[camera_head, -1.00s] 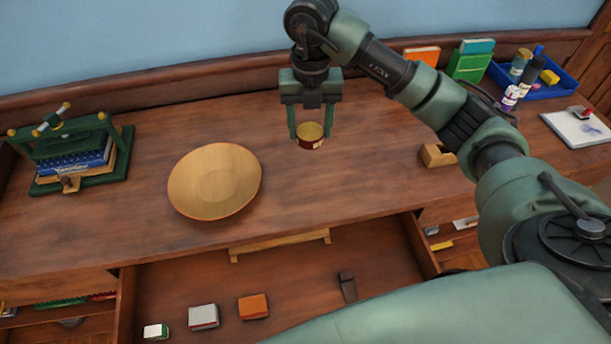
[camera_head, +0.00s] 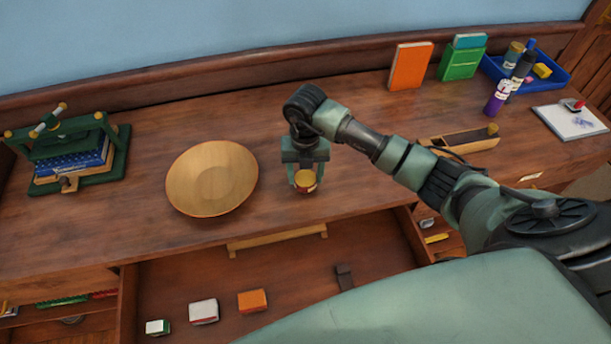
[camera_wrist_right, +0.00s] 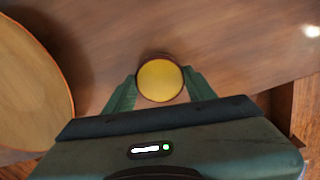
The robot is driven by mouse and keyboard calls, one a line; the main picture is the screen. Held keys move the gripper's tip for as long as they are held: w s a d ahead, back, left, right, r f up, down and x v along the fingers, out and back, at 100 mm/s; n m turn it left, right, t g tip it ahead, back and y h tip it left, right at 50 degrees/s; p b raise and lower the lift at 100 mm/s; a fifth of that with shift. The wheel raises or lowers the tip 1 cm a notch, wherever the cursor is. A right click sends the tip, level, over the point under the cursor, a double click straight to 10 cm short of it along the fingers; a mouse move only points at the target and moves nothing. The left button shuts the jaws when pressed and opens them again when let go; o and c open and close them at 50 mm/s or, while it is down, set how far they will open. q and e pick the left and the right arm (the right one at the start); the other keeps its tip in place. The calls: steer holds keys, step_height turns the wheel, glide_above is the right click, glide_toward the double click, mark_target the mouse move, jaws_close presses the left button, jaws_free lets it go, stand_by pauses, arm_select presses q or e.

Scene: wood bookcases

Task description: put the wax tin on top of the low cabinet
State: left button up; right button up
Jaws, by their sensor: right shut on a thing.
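The wax tin (camera_head: 306,182) is a small round tin with a yellow top and a dark red side. My right gripper (camera_head: 305,178) is shut on it, over the wooden cabinet top (camera_head: 345,200), just right of the bowl. In the right wrist view the tin (camera_wrist_right: 160,80) sits between the two green fingers (camera_wrist_right: 160,90). I cannot tell whether the tin's underside touches the wood. My left gripper is not in view.
A wide wooden bowl (camera_head: 212,178) stands close left of the tin. A green book press (camera_head: 70,150) is at far left. An open drawer (camera_head: 270,270) juts out in front with small boxes. A blue tray (camera_head: 525,75) and a wooden box (camera_head: 460,140) are right.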

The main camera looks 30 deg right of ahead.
steer(key=shift+f, duration=0.8)
steer(key=shift+f, duration=0.2)
steer(key=o, duration=1.5)
steer(key=shift+r, duration=0.1)
